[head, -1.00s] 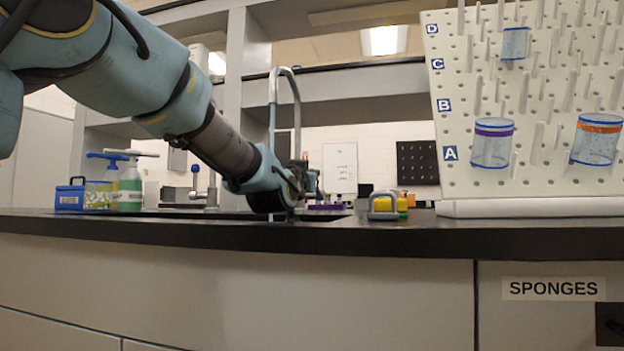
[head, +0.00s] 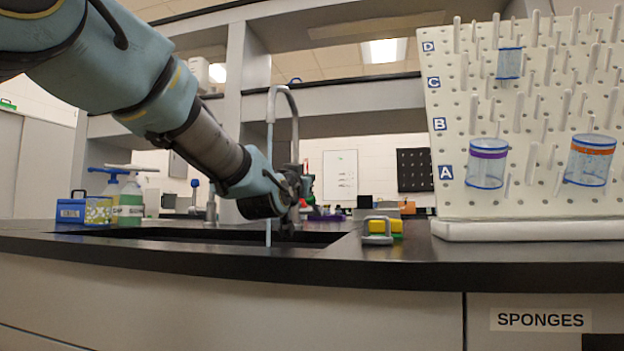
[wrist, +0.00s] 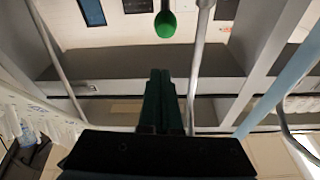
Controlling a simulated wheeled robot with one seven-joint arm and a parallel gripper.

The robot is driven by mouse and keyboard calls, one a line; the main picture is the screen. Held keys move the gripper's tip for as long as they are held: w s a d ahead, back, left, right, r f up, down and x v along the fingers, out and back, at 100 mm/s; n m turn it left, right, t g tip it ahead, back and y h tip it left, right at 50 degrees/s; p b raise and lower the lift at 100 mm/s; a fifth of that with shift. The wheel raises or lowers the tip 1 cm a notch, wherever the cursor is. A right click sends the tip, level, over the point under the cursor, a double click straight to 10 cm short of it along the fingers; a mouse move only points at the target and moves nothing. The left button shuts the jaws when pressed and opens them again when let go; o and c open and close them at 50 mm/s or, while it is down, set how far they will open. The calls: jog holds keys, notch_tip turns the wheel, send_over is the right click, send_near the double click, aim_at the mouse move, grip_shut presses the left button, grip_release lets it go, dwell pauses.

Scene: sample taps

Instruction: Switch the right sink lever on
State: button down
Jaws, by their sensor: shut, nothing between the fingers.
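A tall gooseneck tap (head: 291,112) stands at the sink (head: 175,234), with a thin pale blue vertical streak, seemingly water, below its spout. A blue-ended lever (head: 195,184) shows left of it. In the wrist view a green, rounded lever end (wrist: 165,24) on a rod hangs just beyond my fingertips, near a grey pipe (wrist: 198,65); it seems to be the right lever. My gripper (wrist: 160,72) is shut and empty, with a visible gap to the green end in the picture. In the head view my wrist partly hides the fingers and this lever.
A yellow sponge (head: 388,226) and a grey handled item (head: 377,232) lie right of the sink. A pegboard (head: 510,120) with beakers stands farther right. Bottles (head: 130,200) and a blue box (head: 71,210) stand left. A shelf (head: 340,110) spans behind.

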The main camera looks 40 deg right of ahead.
jog(key=v, duration=0.6)
jog(key=shift+s+a+f, duration=0.25)
jog(key=shift+f, duration=0.05)
jog(key=shift+r, duration=0.1)
